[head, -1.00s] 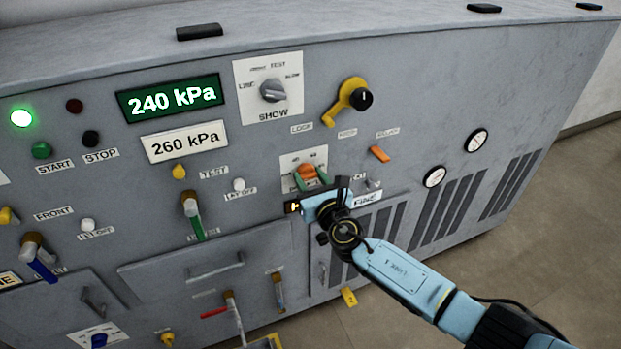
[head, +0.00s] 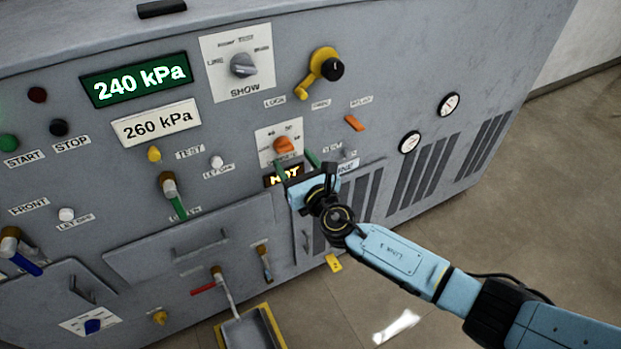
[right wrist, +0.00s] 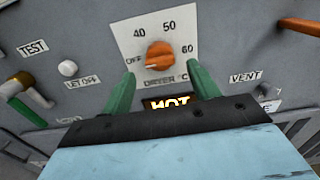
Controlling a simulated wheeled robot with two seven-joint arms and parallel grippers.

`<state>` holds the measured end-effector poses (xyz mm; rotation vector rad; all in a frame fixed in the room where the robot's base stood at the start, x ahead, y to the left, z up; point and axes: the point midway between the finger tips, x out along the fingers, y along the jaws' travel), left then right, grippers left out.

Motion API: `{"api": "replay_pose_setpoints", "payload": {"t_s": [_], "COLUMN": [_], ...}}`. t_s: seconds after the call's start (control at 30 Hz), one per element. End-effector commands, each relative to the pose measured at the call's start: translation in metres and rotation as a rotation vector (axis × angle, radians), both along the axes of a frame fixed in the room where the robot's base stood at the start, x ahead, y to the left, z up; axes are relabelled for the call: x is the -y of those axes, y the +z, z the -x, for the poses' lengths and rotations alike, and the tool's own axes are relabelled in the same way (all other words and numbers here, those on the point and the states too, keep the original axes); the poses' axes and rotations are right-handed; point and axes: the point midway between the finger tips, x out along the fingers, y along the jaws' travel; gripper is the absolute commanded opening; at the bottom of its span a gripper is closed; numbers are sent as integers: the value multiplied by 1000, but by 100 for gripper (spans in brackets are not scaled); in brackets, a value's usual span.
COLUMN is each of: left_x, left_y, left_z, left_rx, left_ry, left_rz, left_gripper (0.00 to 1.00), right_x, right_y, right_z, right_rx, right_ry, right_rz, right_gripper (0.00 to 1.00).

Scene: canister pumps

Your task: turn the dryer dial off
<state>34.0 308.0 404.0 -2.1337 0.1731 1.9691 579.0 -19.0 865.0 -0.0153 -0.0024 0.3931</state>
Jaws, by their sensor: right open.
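The dryer dial is an orange knob (head: 284,145) on a white plate (head: 268,135) in the head view. In the right wrist view, the orange knob (right wrist: 160,55) stands amid the marks OFF, 40, 50 and 60. Its ridge looks near level, toward the OFF side at left, but the exact mark is hard to read. A lit HOT sign (right wrist: 169,103) glows under the dial. My right gripper (head: 297,163) is open and empty, its green fingers below the dial and apart from it. Its fingertips (right wrist: 162,78) show either side below the knob. My left gripper is not in view.
A grey SHOW knob (head: 243,65) and a yellow lever (head: 318,72) sit above the dial. An orange switch (head: 354,123) is to its right, a green-tipped lever (head: 173,195) to its left. Open floor (head: 480,240) lies at right.

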Motion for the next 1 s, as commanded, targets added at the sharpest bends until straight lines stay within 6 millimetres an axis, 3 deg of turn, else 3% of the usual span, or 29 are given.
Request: {"api": "replay_pose_setpoints", "payload": {"t_s": [0.2, 0.4, 0.6, 1.0], "left_x": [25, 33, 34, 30], "left_y": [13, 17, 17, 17], "left_z": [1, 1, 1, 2], "left_rx": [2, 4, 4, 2], "left_ry": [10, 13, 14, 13], "left_rz": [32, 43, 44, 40], "left_gripper": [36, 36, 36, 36], "right_x": [19, 31, 35, 34], "right_y": [1, 0, 0, 0], "right_z": [46, 73, 83, 82], "right_rx": [-3, -1, 1, 1], "right_ry": [0, 0, -1, 0], "right_rz": [1, 3, 2, 2], "right_gripper": [60, 60, 60, 60]}}
